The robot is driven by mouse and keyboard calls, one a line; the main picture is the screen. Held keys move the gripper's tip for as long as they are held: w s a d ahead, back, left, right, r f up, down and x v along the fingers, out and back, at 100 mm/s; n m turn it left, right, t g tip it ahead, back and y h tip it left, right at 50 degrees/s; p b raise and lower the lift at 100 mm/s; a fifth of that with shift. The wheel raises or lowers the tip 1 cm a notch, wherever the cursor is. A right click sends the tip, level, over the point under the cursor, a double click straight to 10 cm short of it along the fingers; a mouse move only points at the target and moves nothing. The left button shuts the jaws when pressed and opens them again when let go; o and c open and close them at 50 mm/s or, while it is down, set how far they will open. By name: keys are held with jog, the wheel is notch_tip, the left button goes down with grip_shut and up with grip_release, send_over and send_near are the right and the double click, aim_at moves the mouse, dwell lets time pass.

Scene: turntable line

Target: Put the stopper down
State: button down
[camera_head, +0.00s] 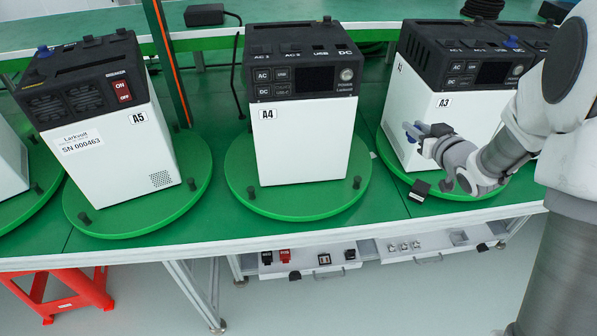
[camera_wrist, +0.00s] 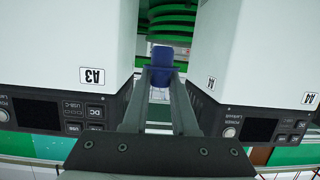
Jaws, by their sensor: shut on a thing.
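My gripper (camera_head: 418,131) is in front of the white and black unit A3 (camera_head: 462,126), on its left side in the head view. It is shut on a small dark blue stopper (camera_head: 411,138). In the wrist view the stopper (camera_wrist: 161,62) sits between the two fingertips, clear of the units on either side. The wrist view is upside down, with unit A3 (camera_wrist: 60,40) on the left and unit A4 (camera_wrist: 255,50) on the right. Whether the stopper touches anything cannot be told.
Unit A4 (camera_head: 304,140) and unit A5 (camera_head: 112,150) stand on green turntables on the green bench. Another blue stopper (camera_head: 511,42) is on top of A3. Open drawers (camera_head: 330,264) with small parts hang below the bench edge. A red stool (camera_head: 62,290) stands at lower left.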

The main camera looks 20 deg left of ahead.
jog(key=s+a+f+n+g+y+b, duration=0.35)
jog(key=a+f+b, duration=0.3)
jog(key=f, duration=0.25)
jog(key=b, duration=0.2)
send_near(317, 178)
jog(key=w+a+r, duration=0.2)
jog(key=a, duration=0.1)
jog(key=shift+w+r, duration=0.3)
jog(key=shift+r, duration=0.1)
jog(key=shift+f+b, duration=0.35)
jog(key=shift+f, duration=1.65)
jog(key=shift+f, duration=0.1)
jog(key=shift+a+f, duration=0.1)
jog(key=shift+f, duration=0.05)
jog(key=c, duration=0.7)
grip_release()
jog(key=shift+r, duration=0.2)
